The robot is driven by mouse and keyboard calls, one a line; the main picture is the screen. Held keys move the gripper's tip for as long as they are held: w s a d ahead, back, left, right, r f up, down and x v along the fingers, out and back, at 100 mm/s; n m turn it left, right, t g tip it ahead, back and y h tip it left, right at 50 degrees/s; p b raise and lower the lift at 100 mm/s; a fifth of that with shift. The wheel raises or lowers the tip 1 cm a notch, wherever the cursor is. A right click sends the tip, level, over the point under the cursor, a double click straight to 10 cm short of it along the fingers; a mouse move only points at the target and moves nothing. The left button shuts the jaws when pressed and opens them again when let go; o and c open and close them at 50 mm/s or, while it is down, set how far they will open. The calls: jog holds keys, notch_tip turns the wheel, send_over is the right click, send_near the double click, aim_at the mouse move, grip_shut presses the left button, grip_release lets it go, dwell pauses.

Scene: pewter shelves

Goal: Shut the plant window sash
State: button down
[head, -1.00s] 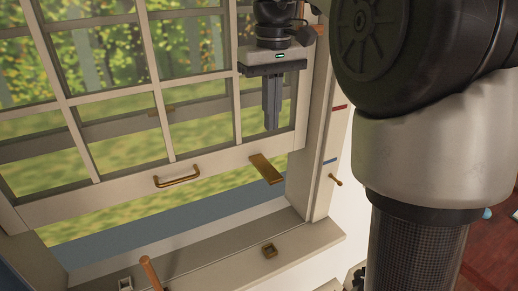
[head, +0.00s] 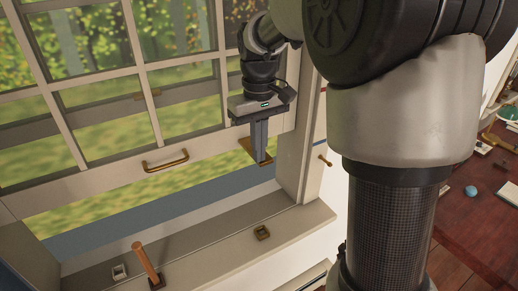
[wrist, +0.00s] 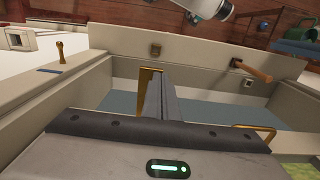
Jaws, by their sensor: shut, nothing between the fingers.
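The window sash (head: 105,180) is a white gridded frame, raised, with an open gap between its bottom rail and the sill (head: 210,250). A brass pull handle (head: 165,160) sits on the bottom rail.
A brass peg (head: 325,161) sticks out by the right jamb. A dark red wooden surface (head: 470,230) with small objects is at the right.

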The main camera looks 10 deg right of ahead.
jog(key=shift+f, duration=0.1)
jog(key=b, duration=1.6)
send_near(259, 237)
jog(key=f, duration=0.5)
jog(key=shift+w+f, duration=0.2)
jog(key=shift+f, duration=0.05)
jog(key=shift+s+f, duration=0.1)
jog(key=shift+f, duration=0.05)
jog(key=shift+s+f, duration=0.1)
jog(key=shift+f, duration=0.05)
notch_tip(259, 237, up, 15)
jog(key=p, duration=0.5)
jog(key=s+r+m+t+p, duration=0.3)
jog(key=s+r+p, duration=0.7)
jog(key=s+r, duration=1)
jog(key=t, duration=0.2)
jog(key=shift+d+r+t+p, duration=0.3)
jog(key=shift+d+r, duration=0.05)
jog(key=shift+r, duration=0.05)
jog(key=c, duration=2.5)
grip_release()
jog(key=shift+s, duration=0.1)
